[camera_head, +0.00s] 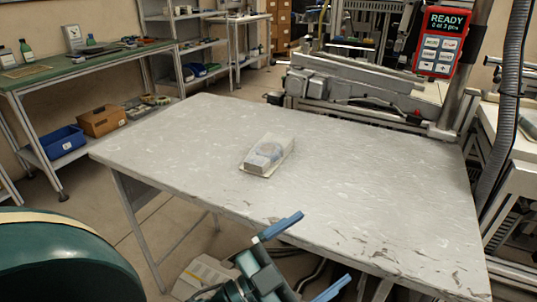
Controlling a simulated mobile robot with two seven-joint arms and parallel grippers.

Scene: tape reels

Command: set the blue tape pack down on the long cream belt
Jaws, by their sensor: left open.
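A small pale box-shaped pack (268,153) with a faint bluish patch on top lies flat near the middle of the grey worktable (370,185). I cannot tell whether it is the blue tape pack. My left gripper (324,247) has two blue fingers spread apart and empty. It is at the table's front edge, in front of the pack and well apart from it. My right gripper is not in view. I cannot clearly make out a long cream belt; a cream strip (430,90) shows on the machine behind the table.
A red panel (437,42) reading READY stands on a post at the back right, beside a grey corrugated hose (506,110). A green-topped bench (95,62) with a blue bin (62,141) below is at left. The tabletop around the pack is clear.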

